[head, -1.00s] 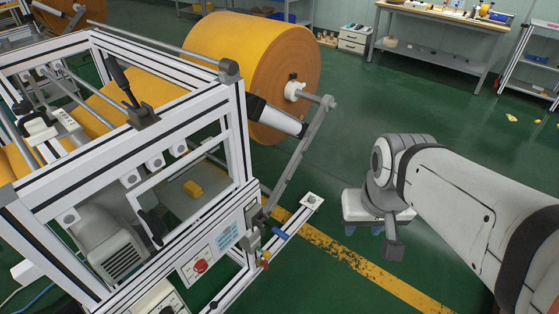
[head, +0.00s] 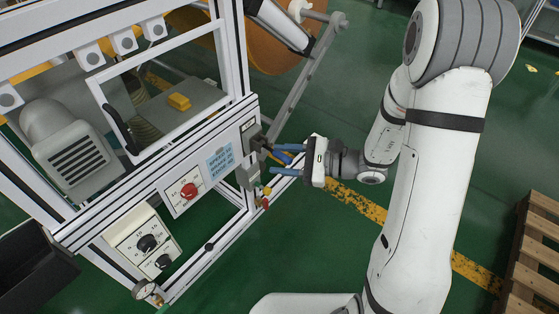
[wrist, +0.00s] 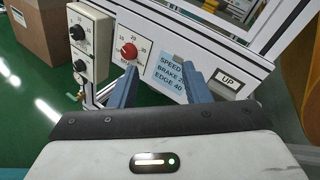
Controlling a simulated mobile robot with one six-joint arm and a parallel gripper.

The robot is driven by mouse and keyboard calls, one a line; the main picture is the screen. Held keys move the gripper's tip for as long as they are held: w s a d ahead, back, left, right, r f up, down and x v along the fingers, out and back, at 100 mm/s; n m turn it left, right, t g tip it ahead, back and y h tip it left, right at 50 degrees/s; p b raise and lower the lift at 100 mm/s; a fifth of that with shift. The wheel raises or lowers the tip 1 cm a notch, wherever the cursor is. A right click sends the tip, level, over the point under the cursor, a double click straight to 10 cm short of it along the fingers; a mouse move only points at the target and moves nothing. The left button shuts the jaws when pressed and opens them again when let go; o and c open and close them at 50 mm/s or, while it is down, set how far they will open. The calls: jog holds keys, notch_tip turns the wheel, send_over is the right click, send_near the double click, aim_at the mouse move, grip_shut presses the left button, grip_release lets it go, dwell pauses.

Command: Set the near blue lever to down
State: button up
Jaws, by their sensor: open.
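The blue lever (head: 282,157) is on the side of the white machine frame, near its right corner post. In the head view it is mostly covered by my gripper, and its exact angle is hard to tell. My gripper (head: 277,158) is open, its two blue fingers pointing left at the frame, one above and one below the lever area. Whether a finger touches the lever cannot be told. In the wrist view my gripper's fingers (wrist: 160,80) are spread apart, with the label panel beyond them; I cannot make out the lever there.
A red knob (head: 188,190) and a blue text label (head: 220,161) sit left of the gripper. Red and yellow small handles (head: 266,198) hang just below. An "UP" plate (wrist: 229,82) shows on the frame.

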aim_at(276, 153)
jog(key=w+d+f+m+t+b, duration=0.1)
jog(key=w+f+m+t, duration=0.1)
jog(key=f, duration=0.2)
jog(key=w+d+f+m+t+h+b, duration=0.1)
jog(key=w+d+f+m+t, duration=0.1)
jog(key=w+f+m+t, duration=0.1)
jog(key=w+d+f+m+t+b, duration=0.1)
jog(key=w+f+m+t+b, duration=0.1)
jog(key=f, duration=0.3)
jog(key=shift+w+d+f+m+t+h, duration=0.15)
jog(key=shift+w+d+m+t+h, duration=0.15)
jog(key=shift+w+d, duration=0.05)
jog(key=shift+w+a+f, duration=0.1)
jog(key=shift+w, duration=0.1)
jog(key=b+x, duration=0.1)
jog(key=x, duration=0.6)
jog(key=shift+w+a, duration=0.1)
jog(key=shift+w, duration=0.05)
grip_shut()
